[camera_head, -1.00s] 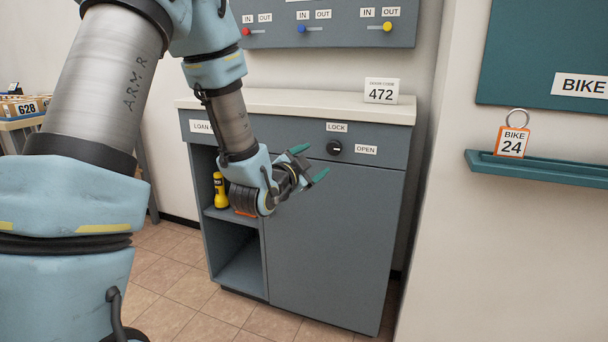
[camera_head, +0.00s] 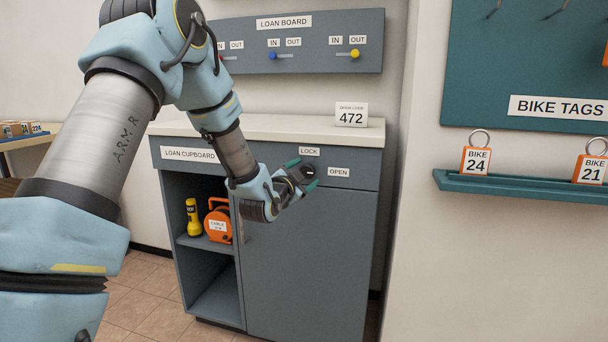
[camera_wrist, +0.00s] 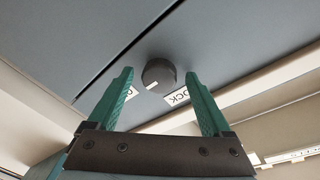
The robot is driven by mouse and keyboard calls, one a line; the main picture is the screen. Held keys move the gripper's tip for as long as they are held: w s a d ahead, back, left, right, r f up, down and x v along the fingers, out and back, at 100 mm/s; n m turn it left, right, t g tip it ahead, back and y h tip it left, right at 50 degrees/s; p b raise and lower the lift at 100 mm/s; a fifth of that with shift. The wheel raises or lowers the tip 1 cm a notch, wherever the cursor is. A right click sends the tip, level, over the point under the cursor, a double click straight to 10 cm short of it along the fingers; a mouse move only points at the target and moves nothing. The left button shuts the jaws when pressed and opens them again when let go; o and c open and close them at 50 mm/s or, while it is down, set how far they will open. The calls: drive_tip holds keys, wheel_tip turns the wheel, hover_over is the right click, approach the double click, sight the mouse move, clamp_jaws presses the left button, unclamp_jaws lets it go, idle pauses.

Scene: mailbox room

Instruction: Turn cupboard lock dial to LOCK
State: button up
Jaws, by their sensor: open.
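The dark round lock dial (camera_wrist: 158,72) is on the front of the grey loan cupboard (camera_head: 310,255). Its white mark points towards the OPEN label (camera_head: 339,172), away from the LOCK label (camera_head: 309,151). In the wrist view the LOCK label (camera_wrist: 178,97) is partly hidden by the right finger. My gripper (camera_head: 301,175) is open and empty in front of the dial. In the wrist view its teal fingertips (camera_wrist: 158,74) appear on either side of the dial. I cannot tell how much gap is left in depth. In the head view the gripper hides part of the dial.
The cupboard's pale top (camera_head: 260,131) overhangs above the dial and carries a 472 card (camera_head: 351,115). A yellow torch (camera_head: 193,217) and an orange cable reel (camera_head: 218,222) stand on the open shelf at left. A teal ledge (camera_head: 520,187) with bike tags is at right.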

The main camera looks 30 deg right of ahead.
clamp_jaws()
idle(0.7)
drive_tip(key=shift+f+n+b, duration=0.15)
drive_tip(key=shift+n+b, duration=0.25)
drive_tip(key=shift+b, duration=0.05)
drive_tip(key=n+b, duration=0.2)
drive_tip(key=n, duration=0.1)
drive_tip(key=shift+f, duration=0.15)
drive_tip(key=n+t+b, duration=0.1)
drive_tip(key=n+b, duration=0.3)
drive_tip(key=n, duration=0.1)
drive_tip(key=shift+n, duration=0.4)
drive_tip(key=n+t+b, duration=0.1)
drive_tip(key=n+b, duration=0.1)
drive_tip(key=n, duration=0.3)
drive_tip(key=shift+s+d, duration=0.1)
drive_tip(key=n+t+b, duration=0.1)
drive_tip(key=n, duration=0.3)
drive_tip(key=shift+n+y, duration=0.3)
drive_tip(key=shift+n, duration=0.3)
